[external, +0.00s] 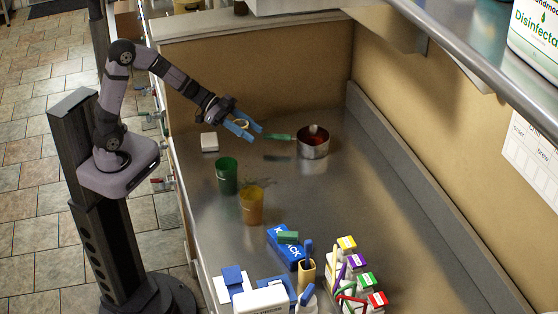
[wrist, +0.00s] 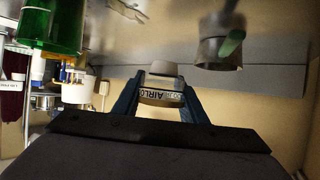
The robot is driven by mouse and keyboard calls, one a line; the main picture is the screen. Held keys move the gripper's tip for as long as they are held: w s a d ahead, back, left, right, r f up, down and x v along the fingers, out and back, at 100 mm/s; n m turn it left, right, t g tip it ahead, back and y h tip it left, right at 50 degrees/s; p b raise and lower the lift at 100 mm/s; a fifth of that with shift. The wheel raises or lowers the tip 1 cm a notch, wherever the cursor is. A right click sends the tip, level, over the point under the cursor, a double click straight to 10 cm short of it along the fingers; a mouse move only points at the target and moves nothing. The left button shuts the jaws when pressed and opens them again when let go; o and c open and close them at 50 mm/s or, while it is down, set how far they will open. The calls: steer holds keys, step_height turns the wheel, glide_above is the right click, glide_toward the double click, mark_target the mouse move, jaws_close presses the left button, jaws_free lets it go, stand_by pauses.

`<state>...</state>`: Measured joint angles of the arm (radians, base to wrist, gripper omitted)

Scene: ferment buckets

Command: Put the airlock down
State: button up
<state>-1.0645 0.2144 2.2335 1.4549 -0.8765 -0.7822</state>
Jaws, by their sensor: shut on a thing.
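My gripper (external: 243,129) has blue fingers. It is shut on the airlock (external: 241,123), a small pale piece held above the steel counter. In the wrist view the airlock (wrist: 161,88) sits between the fingertips, and its printed label reads "AIRLO" with the rest hidden. The label appears upside down there. The counter (external: 320,215) lies below the gripper, with a gap between. A green bucket (external: 227,176) and an orange bucket (external: 252,206) stand on the counter in front of the gripper. The green one also shows at the upper left of the wrist view (wrist: 50,25).
A steel saucepan (external: 313,146) with a green handle and red contents stands right of my gripper. A white block (external: 209,142) lies to the left. A blue box (external: 284,246), cups of tools and small coloured-lid boxes crowd the near end. The counter's right side is clear.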

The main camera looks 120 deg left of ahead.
steer(key=w+d+r+m+h, duration=0.1)
steer(key=w+m+h, duration=0.1)
steer(key=w, duration=0.4)
steer(key=w+d+m+h, duration=0.2)
steer(key=w+h, duration=0.1)
steer(key=w, duration=0.3)
steer(key=m+g+h+b, duration=0.2)
steer(key=m+g+h, duration=0.1)
steer(key=m+h, duration=0.15)
glide_above(291, 201)
step_height(291, 201, down, 2)
steer(key=f, duration=0.1)
steer(key=shift+m, duration=0.35)
steer(key=shift+f+p, duration=0.65)
steer(key=shift+f, duration=4.1)
steer(key=shift+f, duration=0.15)
steer(key=o, duration=1)
